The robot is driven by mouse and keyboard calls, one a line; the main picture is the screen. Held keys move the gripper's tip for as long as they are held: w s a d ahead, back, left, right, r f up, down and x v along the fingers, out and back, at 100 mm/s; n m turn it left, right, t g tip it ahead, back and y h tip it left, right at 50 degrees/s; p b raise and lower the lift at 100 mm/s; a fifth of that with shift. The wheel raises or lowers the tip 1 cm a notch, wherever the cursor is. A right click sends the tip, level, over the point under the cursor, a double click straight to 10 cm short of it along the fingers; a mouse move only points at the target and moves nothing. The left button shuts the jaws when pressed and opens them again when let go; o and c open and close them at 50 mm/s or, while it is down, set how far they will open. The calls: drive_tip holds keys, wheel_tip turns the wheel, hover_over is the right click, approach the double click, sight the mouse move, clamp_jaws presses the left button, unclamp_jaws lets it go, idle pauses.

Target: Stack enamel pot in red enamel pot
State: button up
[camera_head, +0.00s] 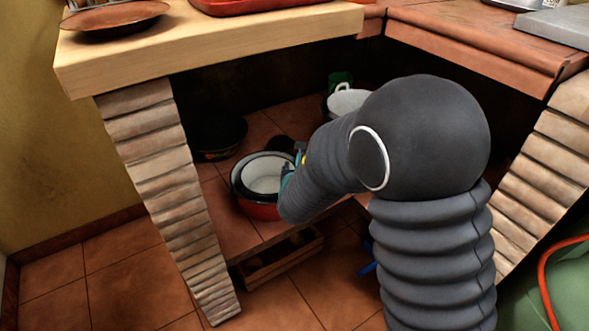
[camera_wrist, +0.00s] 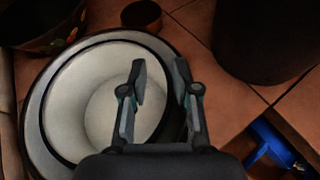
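The red enamel pot (camera_head: 258,211) stands on the tiled lower shelf below the wooden counter; its pale inner wall (camera_wrist: 32,122) shows in the wrist view. The other enamel pot (camera_head: 266,172), white inside with a dark rim, sits within the red pot's rim; its white inside also shows in the wrist view (camera_wrist: 90,95). How deep it sits cannot be told. My gripper (camera_wrist: 160,68) is at the right side of the pots, fingers apart, one over the white inside and one beyond the rim. In the head view my arm hides most of the gripper.
A dark pot (camera_head: 218,137) stands behind on the left, and a white pot (camera_head: 348,102) stands farther back. A small brown pot (camera_wrist: 142,16) is close by. A wooden crate (camera_head: 280,262) is below the shelf. The counter (camera_head: 215,50) overhangs; a brick pillar (camera_head: 160,180) stands at left.

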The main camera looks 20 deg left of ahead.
drive_tip(key=shift+r, duration=0.1)
drive_tip(key=shift+r+p, duration=0.65)
drive_tip(key=shift+p, duration=0.3)
drive_tip(key=v, duration=1.2)
